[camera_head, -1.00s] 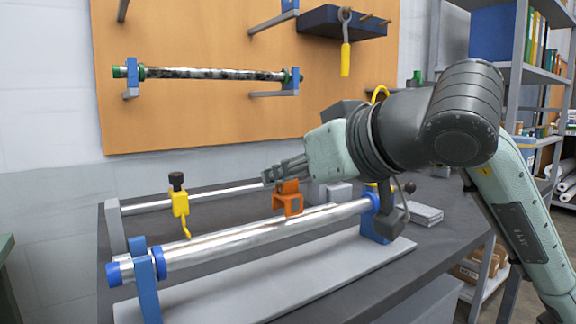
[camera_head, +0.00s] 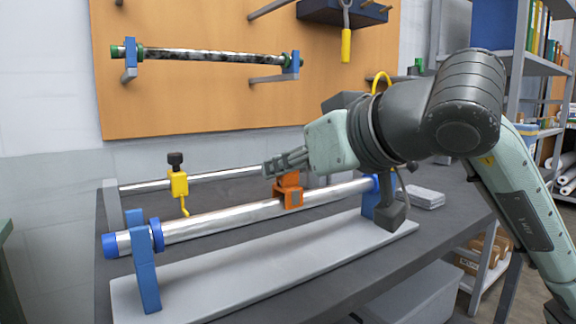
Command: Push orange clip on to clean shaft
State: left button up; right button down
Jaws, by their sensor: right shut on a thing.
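The clean shaft (camera_head: 225,217) is a shiny bar with blue ends. It lies across two blue stands on the bench. The orange clip (camera_head: 291,197) is at the shaft, right of its middle, and its front covers part of the shaft's near face. I cannot tell whether it is fully seated. My right gripper (camera_head: 284,164) is shut on the clip's upper part, coming from the right above the shaft. Its fingers hide some of the clip's top. My left gripper is not in view.
A yellow clamp with a black knob (camera_head: 178,186) sits at left near a thin rear rod (camera_head: 229,175). A dark-stained shaft with green ends (camera_head: 210,57) hangs on the orange wall board (camera_head: 200,110). A grey base plate (camera_head: 260,265) lies under the clean shaft. Shelves stand at right.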

jog(key=c, duration=2)
grip_release()
jog(key=shift+c, duration=0.2)
grip_shut()
jog(key=shift+f+b, duration=0.5)
jog(key=shift+b, duration=0.2)
jog(key=o, duration=0.8)
grip_release()
